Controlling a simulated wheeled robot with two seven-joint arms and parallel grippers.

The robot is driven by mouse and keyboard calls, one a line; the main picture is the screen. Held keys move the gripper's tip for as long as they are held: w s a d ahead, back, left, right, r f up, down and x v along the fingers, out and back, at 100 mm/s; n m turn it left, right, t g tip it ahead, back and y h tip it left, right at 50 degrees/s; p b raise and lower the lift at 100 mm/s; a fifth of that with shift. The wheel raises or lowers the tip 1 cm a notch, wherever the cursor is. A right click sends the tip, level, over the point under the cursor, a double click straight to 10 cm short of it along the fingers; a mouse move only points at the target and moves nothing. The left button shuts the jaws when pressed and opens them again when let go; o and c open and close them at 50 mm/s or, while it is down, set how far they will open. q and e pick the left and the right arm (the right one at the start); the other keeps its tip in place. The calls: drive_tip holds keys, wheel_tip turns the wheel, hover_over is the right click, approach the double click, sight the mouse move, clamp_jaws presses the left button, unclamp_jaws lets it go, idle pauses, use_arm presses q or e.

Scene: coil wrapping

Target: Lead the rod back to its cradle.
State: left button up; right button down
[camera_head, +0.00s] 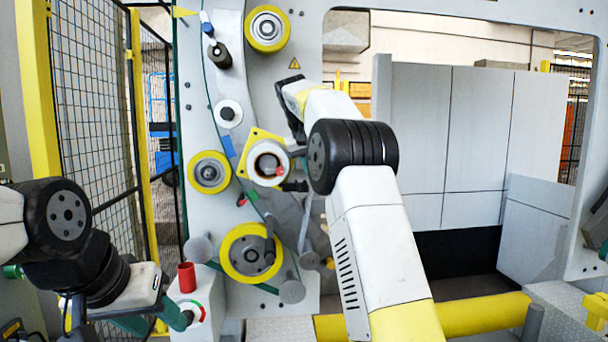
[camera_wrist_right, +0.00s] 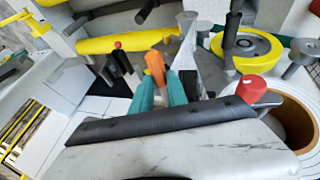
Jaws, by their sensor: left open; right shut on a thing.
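In the right wrist view, my right gripper (camera_wrist_right: 163,90) has its teal fingers closed on an orange piece (camera_wrist_right: 155,68). It looks like the end of the rod, but most of it is hidden. In the head view my right arm hides this gripper. My left gripper (camera_head: 172,318) is open and empty at lower left, beside a white box with a coloured dial (camera_head: 190,312). I cannot tell which part is the cradle. Dark bars with a red knob (camera_wrist_right: 117,45) stand beyond the right fingers in the wrist view.
A white roll on a yellow plate (camera_head: 268,160) is at the machine's middle; its brown core (camera_wrist_right: 290,122) shows in the wrist view. A yellow wheel (camera_head: 235,262) sits below it. A red cylinder (camera_head: 187,277) stands on the dial box. A mesh fence (camera_head: 95,110) stands left.

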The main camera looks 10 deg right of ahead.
drive_tip(key=shift+a, duration=0.1)
drive_tip(key=a, duration=0.3)
drive_tip(key=shift+w+a, duration=0.1)
drive_tip(key=shift+a, duration=0.2)
idle(0.3)
idle(0.3)
drive_tip(key=shift+f, duration=1.5)
drive_tip(key=c, duration=1.2)
unclamp_jaws()
